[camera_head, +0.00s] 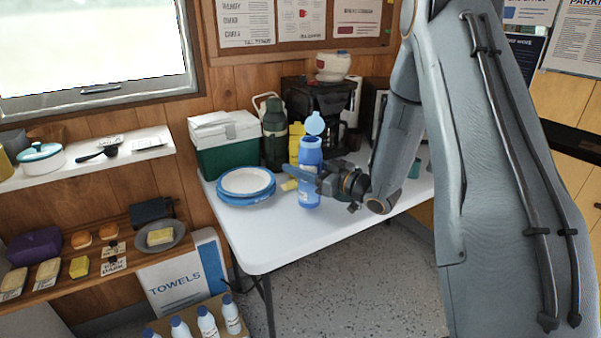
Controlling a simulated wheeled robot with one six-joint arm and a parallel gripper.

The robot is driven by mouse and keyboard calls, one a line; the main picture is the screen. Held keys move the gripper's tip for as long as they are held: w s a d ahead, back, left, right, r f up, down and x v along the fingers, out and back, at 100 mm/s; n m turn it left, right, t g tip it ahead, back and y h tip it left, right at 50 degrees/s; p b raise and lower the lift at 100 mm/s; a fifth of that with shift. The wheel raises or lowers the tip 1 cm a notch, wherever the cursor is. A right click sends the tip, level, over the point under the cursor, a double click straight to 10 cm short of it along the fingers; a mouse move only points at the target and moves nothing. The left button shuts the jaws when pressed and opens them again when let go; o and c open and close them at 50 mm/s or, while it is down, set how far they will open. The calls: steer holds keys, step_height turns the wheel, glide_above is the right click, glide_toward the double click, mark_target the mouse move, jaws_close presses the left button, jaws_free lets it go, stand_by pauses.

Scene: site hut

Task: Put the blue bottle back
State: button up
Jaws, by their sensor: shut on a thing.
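The far finger is partly hidden behind the bottle.
Stacked blue-rimmed plates (246,182) lie left of the bottle. A green cooler (226,145), a green flask (275,138) and a black coffee maker (318,100) stand behind. The table's front left is clear.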

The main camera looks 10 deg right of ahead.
steer(key=shift+f, duration=1.15)
steer(key=o, duration=1.4)
steer(key=shift+f, duration=0.1)
steer(key=shift+d+r, duration=0.1)
steer(key=shift+r, duration=0.1)
steer(key=b+v, duration=0.1)
steer(key=v, duration=1.1)
